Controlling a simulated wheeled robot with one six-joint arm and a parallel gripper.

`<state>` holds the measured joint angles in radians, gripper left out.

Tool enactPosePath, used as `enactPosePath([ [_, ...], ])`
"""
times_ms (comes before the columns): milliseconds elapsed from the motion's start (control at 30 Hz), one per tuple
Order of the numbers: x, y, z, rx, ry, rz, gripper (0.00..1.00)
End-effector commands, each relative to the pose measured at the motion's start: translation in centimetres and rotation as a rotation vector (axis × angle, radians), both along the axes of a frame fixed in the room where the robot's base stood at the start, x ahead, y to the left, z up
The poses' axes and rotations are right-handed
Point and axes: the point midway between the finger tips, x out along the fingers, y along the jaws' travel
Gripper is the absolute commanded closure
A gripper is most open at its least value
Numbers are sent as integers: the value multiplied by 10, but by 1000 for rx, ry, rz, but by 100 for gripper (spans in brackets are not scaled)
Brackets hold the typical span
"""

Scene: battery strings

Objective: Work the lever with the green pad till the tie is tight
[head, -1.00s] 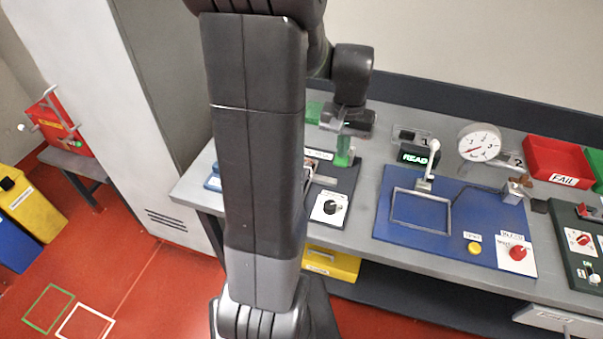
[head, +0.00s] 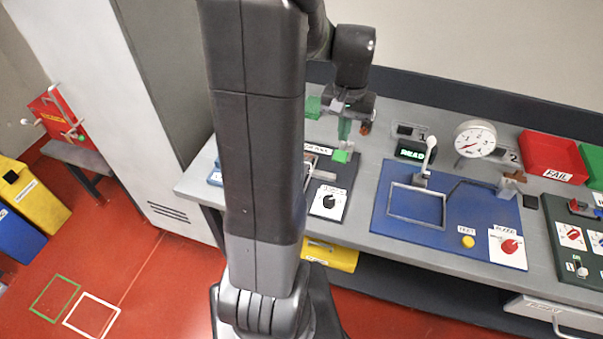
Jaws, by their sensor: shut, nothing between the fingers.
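A bright green pad (head: 341,156) shows at the back of the left bench station (head: 328,178); I take it for the lever's pad, but the lever arm is mostly hidden. A dim green upright piece (head: 345,129) stands just above it, below my gripper. My gripper (head: 347,116) is shut and empty, above and behind the bright pad, with a visible gap to that pad. Whether it touches the dim green piece I cannot tell. The tie is not distinguishable, and my arm hides the station's left part.
A black knob (head: 328,201) sits at the station's front. A blue board (head: 452,235) with a white-tipped lever (head: 430,146) and a dial gauge (head: 475,139) stands to the right. A red FAIL bin (head: 553,157) is at the back right. Another green block (head: 313,107) lies behind my arm.

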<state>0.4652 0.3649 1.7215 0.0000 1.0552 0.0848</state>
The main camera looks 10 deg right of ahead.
Motion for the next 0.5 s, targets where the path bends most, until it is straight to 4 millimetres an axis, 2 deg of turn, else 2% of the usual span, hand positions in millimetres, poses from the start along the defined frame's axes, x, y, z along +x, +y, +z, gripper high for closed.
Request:
enactPosePath([
  [233, 0, 0, -2, 0, 0, 0, 100],
  [500, -1, 1, -14, 1, 1, 0, 100],
])
